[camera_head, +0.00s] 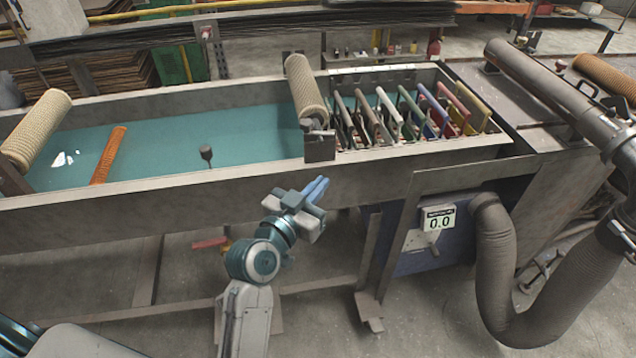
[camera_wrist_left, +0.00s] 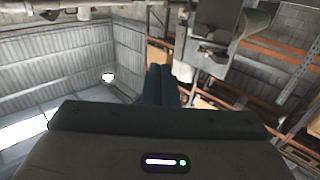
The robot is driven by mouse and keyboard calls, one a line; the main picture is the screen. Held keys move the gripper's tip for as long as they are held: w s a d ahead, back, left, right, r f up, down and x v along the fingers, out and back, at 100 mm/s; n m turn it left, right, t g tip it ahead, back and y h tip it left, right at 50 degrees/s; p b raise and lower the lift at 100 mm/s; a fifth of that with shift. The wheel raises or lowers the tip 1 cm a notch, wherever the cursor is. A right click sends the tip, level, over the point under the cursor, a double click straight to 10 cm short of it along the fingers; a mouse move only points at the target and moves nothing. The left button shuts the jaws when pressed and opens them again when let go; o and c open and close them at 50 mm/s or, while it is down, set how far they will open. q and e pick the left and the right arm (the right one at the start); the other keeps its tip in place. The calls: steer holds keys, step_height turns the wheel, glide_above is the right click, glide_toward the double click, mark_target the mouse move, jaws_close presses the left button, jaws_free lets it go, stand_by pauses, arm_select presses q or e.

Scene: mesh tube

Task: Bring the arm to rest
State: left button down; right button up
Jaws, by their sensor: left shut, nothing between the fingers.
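My left gripper (camera_head: 316,190) is in front of the long tank's near wall in the head view, with its blue fingers pointing up and to the right. The fingers are together and nothing shows between them. In the left wrist view the shut blue fingers (camera_wrist_left: 160,86) stand upright in the middle, with walls and shelving behind them. My right gripper does not show in either view.
A long tank (camera_head: 130,187) with teal liquid spans the middle, holding mesh rollers and a row of coloured frames (camera_head: 408,110). Open floor lies below the tank.

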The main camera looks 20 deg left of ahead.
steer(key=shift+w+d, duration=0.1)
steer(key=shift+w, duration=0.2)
